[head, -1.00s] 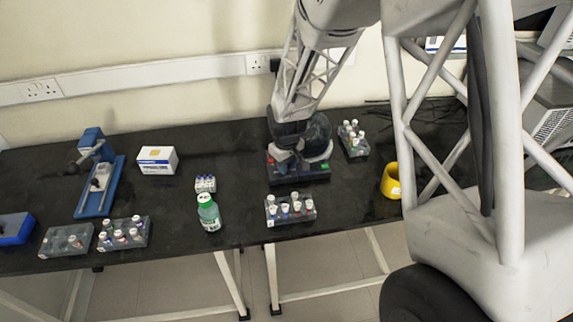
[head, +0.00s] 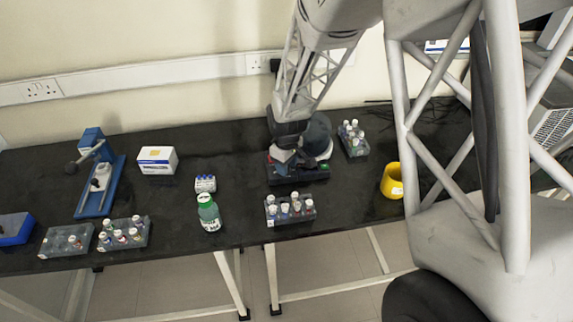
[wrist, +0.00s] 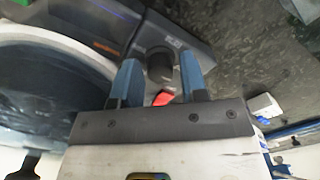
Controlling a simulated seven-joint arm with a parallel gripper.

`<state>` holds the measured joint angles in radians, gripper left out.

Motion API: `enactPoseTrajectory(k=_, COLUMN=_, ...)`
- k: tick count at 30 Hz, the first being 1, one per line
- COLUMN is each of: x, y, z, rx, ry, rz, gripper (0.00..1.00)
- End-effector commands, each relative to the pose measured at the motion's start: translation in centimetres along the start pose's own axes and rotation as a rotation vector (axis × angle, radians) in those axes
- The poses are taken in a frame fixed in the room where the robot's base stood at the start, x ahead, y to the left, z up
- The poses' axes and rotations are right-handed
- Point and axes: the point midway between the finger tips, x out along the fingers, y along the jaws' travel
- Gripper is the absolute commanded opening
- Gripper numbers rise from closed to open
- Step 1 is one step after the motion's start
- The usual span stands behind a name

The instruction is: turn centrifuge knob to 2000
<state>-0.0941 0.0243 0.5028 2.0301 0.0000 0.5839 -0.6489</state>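The centrifuge (head: 318,135) stands on the black bench, with its round lid behind my arm and its dark front panel facing the bench edge. In the wrist view its lid (wrist: 45,90) fills the left side. The dark round knob (wrist: 158,66) sits on the panel near a red switch (wrist: 163,98). My gripper (wrist: 160,58) is open, with one blue finger on each side of the knob and a visible gap to each. The knob's setting cannot be read. In the head view my gripper (head: 284,157) is over the panel and hides part of it.
A tube rack (head: 290,209) stands just in front of the centrifuge, and another rack (head: 353,140) is to its right. A yellow container (head: 392,181) is farther right. A green-capped bottle (head: 208,212) and a white box (head: 157,160) stand to the left.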

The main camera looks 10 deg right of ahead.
Motion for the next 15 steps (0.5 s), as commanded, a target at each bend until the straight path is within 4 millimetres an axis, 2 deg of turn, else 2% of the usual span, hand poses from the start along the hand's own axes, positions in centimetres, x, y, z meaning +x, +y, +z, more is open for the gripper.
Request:
enactPoseTrajectory(k=1, x=0.02, y=0.0, z=0.01, rx=0.0, ry=0.0, rz=0.0, gripper=0.47)
enactPoseTrajectory(k=2, x=0.02, y=0.0, z=0.01, rx=0.0, ry=0.0, rz=0.0, gripper=0.52)
enactPoseTrajectory(k=15, x=-0.52, y=0.01, z=-0.02, rx=0.0, ry=0.001, rz=0.001, gripper=0.52)
